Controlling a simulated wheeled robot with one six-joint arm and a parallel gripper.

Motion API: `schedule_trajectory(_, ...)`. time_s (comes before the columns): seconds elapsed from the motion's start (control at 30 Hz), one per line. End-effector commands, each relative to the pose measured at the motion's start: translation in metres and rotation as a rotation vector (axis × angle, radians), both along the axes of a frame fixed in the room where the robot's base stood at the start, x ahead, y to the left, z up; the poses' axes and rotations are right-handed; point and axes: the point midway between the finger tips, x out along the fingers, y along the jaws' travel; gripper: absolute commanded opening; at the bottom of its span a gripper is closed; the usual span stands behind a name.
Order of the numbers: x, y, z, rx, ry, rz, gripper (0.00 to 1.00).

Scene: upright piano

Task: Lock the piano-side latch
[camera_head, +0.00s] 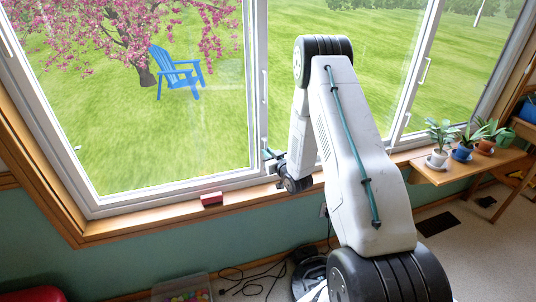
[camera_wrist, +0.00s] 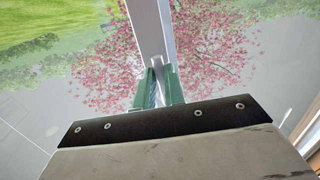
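No piano shows, so I cannot tell which latch is the piano-side one. In the head view, a slim pale latch handle (camera_head: 265,86) is upright on the frame post between the left and middle panes. My gripper (camera_head: 269,154) is lower on this post, close to the frame, its green fingers partly hidden by my wrist. In the wrist view, my gripper's green fingers (camera_wrist: 160,84) point at the white window post (camera_wrist: 147,25). They are close together, with a narrow greyish strip between them. I cannot tell whether it is a latch or whether they grip it.
More pale handles show on the right frame post, an upper one (camera_head: 424,71) and a lower one (camera_head: 407,122). A small red block (camera_head: 211,198) sits on the wooden sill (camera_head: 150,221). Potted plants stand on a wooden shelf (camera_head: 440,175) at right. Cables (camera_head: 250,280) lie on the floor.

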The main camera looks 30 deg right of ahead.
Motion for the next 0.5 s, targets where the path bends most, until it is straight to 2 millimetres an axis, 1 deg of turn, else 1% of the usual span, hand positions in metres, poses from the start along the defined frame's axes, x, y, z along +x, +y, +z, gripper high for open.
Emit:
schedule_trajectory(0.03,0.000,0.000,0.000,0.000,0.001,-0.001,0.24)
schedule_trajectory(0.07,0.000,0.000,0.000,0.001,0.001,-0.001,0.33)
schedule_trajectory(0.37,-0.001,0.000,0.000,0.002,0.000,-0.001,0.33)
schedule_trajectory(0.47,-0.009,0.000,0.001,0.002,0.000,-0.001,0.33)
schedule_trajectory(0.5,-0.015,0.001,0.001,0.002,0.001,-0.001,0.33)
